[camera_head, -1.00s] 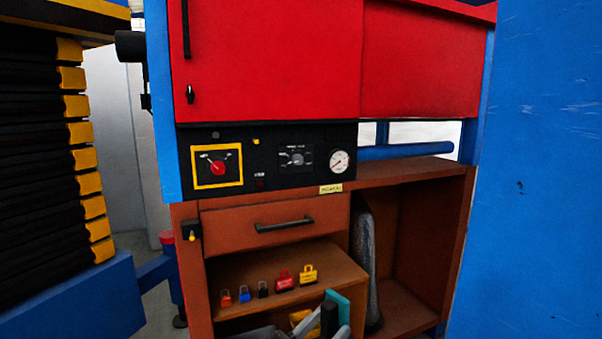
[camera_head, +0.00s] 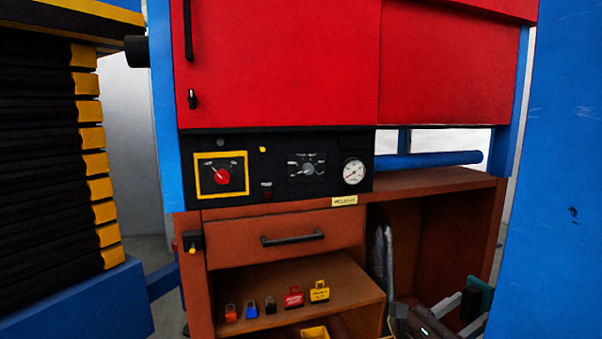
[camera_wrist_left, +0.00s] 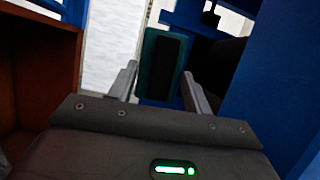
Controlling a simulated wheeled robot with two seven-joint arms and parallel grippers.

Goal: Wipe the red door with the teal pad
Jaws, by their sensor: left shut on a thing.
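The red door (camera_head: 275,65) is shut, with a black handle and a small black latch on its left side. It fills the upper middle of the head view. My left gripper (camera_head: 464,308) is low at the right in the head view, in front of the brown cabinet and well below the door. It is shut on the teal pad (camera_head: 486,292). In the left wrist view the pad (camera_wrist_left: 148,46), with a dark block on its face, sits between the two fingertips (camera_wrist_left: 160,82). The pad is apart from the door. My right gripper is not in view.
A black control panel (camera_head: 328,190) with a red switch and a gauge is below the door. The brown cabinet has a drawer (camera_head: 290,222) and a shelf with several padlocks (camera_head: 294,297). Blue walls (camera_head: 565,170) stand close on the right; a black-and-yellow stack (camera_head: 45,170) is at left.

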